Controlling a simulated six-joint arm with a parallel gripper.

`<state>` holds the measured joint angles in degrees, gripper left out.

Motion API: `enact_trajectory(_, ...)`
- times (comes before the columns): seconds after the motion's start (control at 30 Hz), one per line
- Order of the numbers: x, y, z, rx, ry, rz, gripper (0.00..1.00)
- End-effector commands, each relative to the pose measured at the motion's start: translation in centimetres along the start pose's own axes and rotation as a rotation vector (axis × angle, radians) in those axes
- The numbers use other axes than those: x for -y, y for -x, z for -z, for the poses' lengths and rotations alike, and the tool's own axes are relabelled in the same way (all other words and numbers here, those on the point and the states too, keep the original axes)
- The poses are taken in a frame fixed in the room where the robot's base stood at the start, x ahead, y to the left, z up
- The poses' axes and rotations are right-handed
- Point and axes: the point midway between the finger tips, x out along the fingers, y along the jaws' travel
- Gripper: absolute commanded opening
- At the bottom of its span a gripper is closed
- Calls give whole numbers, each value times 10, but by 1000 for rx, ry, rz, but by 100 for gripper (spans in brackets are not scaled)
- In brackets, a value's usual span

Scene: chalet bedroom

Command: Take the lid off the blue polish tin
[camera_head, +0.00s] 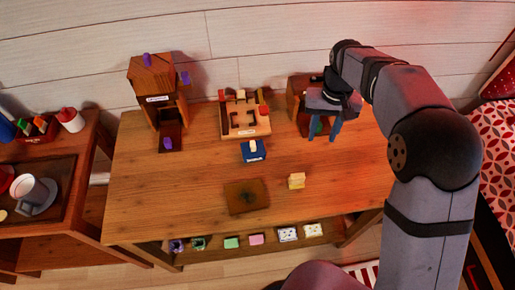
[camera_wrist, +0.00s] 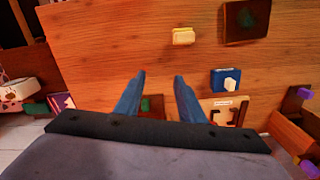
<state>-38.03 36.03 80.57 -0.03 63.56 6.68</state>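The blue polish tin (camera_head: 254,156) stands near the back middle of the table, just in front of a wooden tray. A pale knob-like piece (camera_head: 253,145) sits on top of it. The tin also shows right of centre in the wrist view (camera_wrist: 217,83), with the pale piece (camera_wrist: 231,85) on it. I cannot make out a seam between lid and tin. My gripper (camera_head: 322,139) points down over the back right of the table, to the right of the tin and apart from it. In the wrist view its two blue fingers (camera_wrist: 159,78) are spread with nothing held between them.
A wooden tray (camera_head: 228,131) stands behind the tin. A small wooden house (camera_head: 153,78) is at back left, and a wooden box (camera_head: 296,103) is beside my gripper. A dark mat (camera_head: 246,197) and a yellow block (camera_head: 296,181) lie in front. The table's front right is clear.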

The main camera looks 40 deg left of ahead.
Motion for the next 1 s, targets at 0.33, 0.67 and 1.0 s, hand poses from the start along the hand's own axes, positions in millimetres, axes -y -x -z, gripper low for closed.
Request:
enact_trajectory(0.33, 154, -35, 32, 0, 222, -1, 36)
enact_trajectory(0.67, 200, -45, 28, -2, 284, 0, 36)
enact_trajectory(1.0, 199, -63, 28, -1, 284, 0, 36)
